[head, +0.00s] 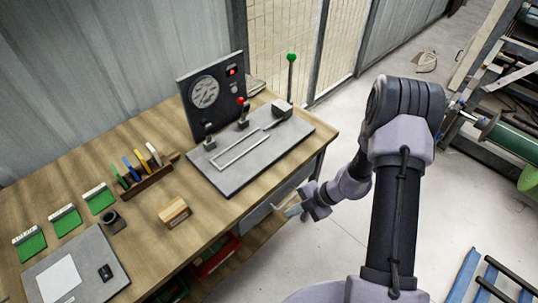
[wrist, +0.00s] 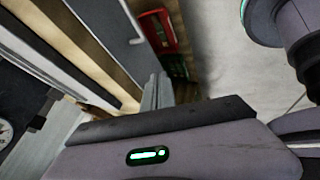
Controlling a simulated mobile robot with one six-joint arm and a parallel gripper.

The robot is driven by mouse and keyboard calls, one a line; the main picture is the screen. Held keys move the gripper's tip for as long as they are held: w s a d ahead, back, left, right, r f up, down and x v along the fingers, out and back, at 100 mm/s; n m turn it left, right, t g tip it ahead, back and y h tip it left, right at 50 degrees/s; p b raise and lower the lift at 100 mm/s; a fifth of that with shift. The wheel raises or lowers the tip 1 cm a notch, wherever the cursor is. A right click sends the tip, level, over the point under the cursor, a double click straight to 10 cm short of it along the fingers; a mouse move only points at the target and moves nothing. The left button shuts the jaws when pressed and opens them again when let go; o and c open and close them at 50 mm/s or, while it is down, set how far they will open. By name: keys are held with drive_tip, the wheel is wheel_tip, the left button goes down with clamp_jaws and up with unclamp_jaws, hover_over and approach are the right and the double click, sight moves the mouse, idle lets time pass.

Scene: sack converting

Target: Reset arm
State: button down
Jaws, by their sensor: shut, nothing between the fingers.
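My gripper (head: 288,208) is at the end of my folded arm, beside the front edge of the wooden workbench (head: 150,205) in the head view. It is shut and holds nothing. In the wrist view its fingers (wrist: 157,92) point toward the bench front, and the housing with a green light fills the lower part. The gripper looks apart from the bench, though the gap is hard to judge.
A grey fixture plate (head: 235,180) with a gauge panel (head: 212,95) and levers stands on the bench. A wooden block (head: 174,212) and a rack of coloured tools (head: 148,177) lie left of it.

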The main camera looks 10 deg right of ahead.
wheel_tip(320, 180, up, 14)
drive_tip(key=a+n+h+b, duration=0.1)
drive_tip(key=a+n+b, duration=0.2)
drive_tip(key=n, duration=1)
drive_tip(key=s+r+n+t+h+b, duration=0.2)
drive_tip(key=s+r+n, duration=0.5)
drive_tip(key=n, duration=0.8)
drive_tip(key=s+r+n+t+h+b, duration=0.1)
drive_tip(key=s+r+n+b, duration=0.3)
drive_tip(key=n, duration=1.1)
drive_tip(key=s+r+h, duration=0.1)
drive_tip(key=s+r, duration=0.2)
drive_tip(key=s, duration=0.3)
drive_tip(key=shift+s+a+r+t, duration=0.2)
drive_tip(key=shift+a+r+t, duration=0.05)
drive_tip(key=shift+a+t, duration=0.15)
